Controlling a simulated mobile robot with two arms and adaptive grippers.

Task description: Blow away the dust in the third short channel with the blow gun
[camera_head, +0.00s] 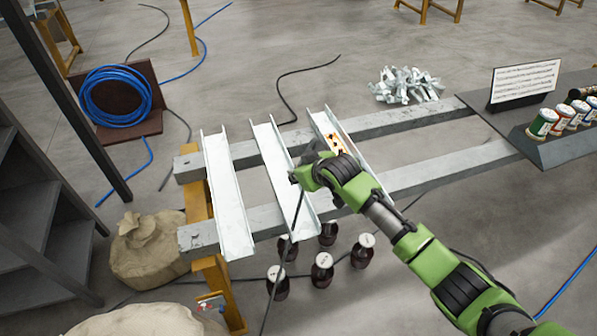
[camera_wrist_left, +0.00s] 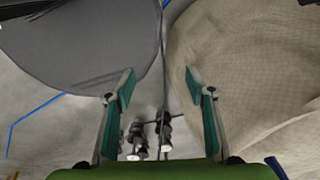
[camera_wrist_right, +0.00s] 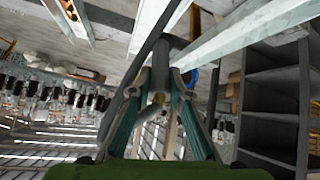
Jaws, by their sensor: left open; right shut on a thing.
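Three short metal channels lie across two grey beams: the first (camera_head: 232,205), the second (camera_head: 275,150) and the third (camera_head: 322,121). A brown-orange speckled patch, apparently dust (camera_head: 337,144), shows in the third channel. My right gripper (camera_head: 303,173) is above the second and third channels, and its arm covers part of the third. In the right wrist view, my right gripper (camera_wrist_right: 160,82) is shut on the blow gun (camera_wrist_right: 157,101), mostly hidden between the fingers. My left gripper (camera_wrist_left: 163,88) is open and empty, away from the channels; it is outside the head view.
A dark hose (camera_head: 268,290) hangs below the right gripper. Several dark bottles (camera_head: 322,270) stand under the beams (camera_head: 405,120). Sacks (camera_head: 150,250) and a blue hose coil (camera_head: 115,97) are at left. A metal parts pile (camera_head: 405,86) lies behind. A tray with cans (camera_head: 543,123) stands right.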

